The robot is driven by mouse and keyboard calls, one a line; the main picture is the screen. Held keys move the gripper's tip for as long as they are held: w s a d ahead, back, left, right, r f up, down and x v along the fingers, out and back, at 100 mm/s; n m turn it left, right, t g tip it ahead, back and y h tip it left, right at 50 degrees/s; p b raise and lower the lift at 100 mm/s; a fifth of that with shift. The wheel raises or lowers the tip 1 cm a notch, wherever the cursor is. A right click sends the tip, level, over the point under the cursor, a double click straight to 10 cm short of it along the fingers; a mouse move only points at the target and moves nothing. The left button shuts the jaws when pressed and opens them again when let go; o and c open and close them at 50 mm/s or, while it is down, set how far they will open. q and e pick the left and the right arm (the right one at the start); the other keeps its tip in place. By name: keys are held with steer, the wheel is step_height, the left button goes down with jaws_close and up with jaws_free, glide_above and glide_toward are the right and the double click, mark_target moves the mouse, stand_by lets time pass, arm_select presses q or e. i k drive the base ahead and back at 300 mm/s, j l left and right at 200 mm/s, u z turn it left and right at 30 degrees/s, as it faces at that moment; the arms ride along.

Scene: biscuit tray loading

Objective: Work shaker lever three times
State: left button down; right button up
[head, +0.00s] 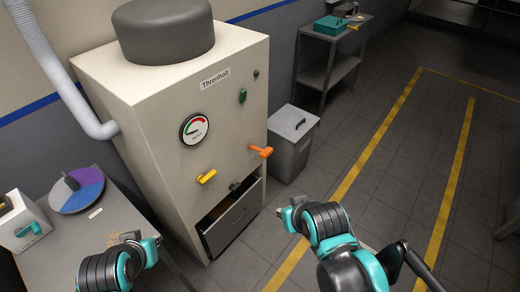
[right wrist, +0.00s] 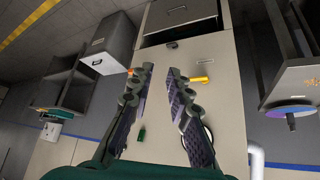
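A beige cabinet (head: 160,115) carries two levers on its front: a yellow lever (head: 207,176) lower left and an orange lever (head: 261,152) near the right edge. I cannot tell from any label which one is the shaker lever. In the right wrist view the yellow lever (right wrist: 198,79) shows just right of the fingers; the orange lever (right wrist: 131,71) is partly hidden behind the left finger. My right gripper (right wrist: 161,72) is open and empty, facing the cabinet and apart from both levers. My left gripper (head: 143,240) is by the table at lower left; its fingers are unclear.
An open drawer (head: 230,221) juts from the cabinet bottom. Above are a round gauge (head: 194,129) and a green switch (head: 242,96). A grey bin (head: 292,150) stands right of the cabinet. A side table (head: 65,250) holds a coloured disc (head: 88,192). The floor at right is open.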

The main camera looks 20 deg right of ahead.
mark_target(265, 154)
steer(key=i+z, duration=0.7)
steer(key=i+j+z, duration=0.15)
steer(key=i+z, duration=0.2)
